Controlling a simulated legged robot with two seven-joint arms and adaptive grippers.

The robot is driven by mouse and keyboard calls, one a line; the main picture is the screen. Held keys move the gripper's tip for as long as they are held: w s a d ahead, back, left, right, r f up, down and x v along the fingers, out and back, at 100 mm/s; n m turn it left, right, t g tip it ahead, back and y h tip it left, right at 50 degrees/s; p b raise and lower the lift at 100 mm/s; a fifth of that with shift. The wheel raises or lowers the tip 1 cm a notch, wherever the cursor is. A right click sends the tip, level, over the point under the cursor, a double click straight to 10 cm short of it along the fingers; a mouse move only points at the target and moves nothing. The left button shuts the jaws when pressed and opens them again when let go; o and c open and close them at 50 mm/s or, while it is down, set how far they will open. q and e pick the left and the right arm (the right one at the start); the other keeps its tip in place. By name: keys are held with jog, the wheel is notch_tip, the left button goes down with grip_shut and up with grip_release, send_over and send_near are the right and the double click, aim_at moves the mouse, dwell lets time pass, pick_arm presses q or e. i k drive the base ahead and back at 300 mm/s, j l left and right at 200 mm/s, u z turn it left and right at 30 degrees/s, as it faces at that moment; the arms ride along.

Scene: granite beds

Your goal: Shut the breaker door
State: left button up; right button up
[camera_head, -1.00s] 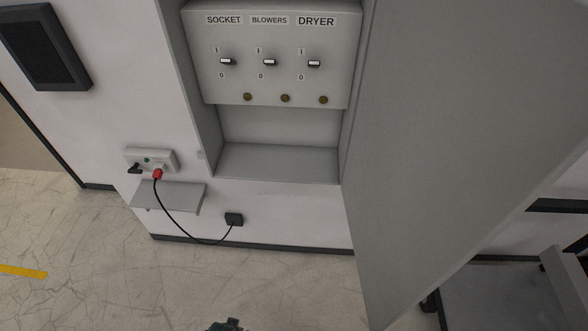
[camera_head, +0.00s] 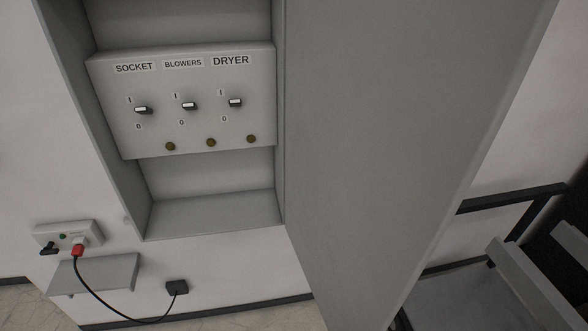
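The breaker door (camera_head: 400,130) is a large grey panel that stands open, hinged on the right side of the grey breaker box (camera_head: 215,211). Inside the box, a panel (camera_head: 200,133) carries three switches labelled SOCKET (camera_head: 143,110), BLOWERS (camera_head: 189,105) and DRYER (camera_head: 235,102). Three round brownish knobs sit below the switches. The door's free edge slants down on the right of the view. Neither of my grippers shows in the head view.
A wall socket (camera_head: 68,235) with a red plug (camera_head: 78,251) is at lower left, above a small grey shelf (camera_head: 95,274). A black cable runs to a dark box (camera_head: 177,287). Dark-framed grey equipment (camera_head: 525,285) stands right of the door. Pale floor shows at the bottom.

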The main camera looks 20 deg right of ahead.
aim_at(394, 108)
jog(key=l+u, duration=0.15)
jog(key=l, duration=0.3)
jog(key=k+l+u, duration=0.1)
jog(key=l, duration=0.3)
jog(key=k+l+u, duration=0.15)
jog(key=l, duration=0.25)
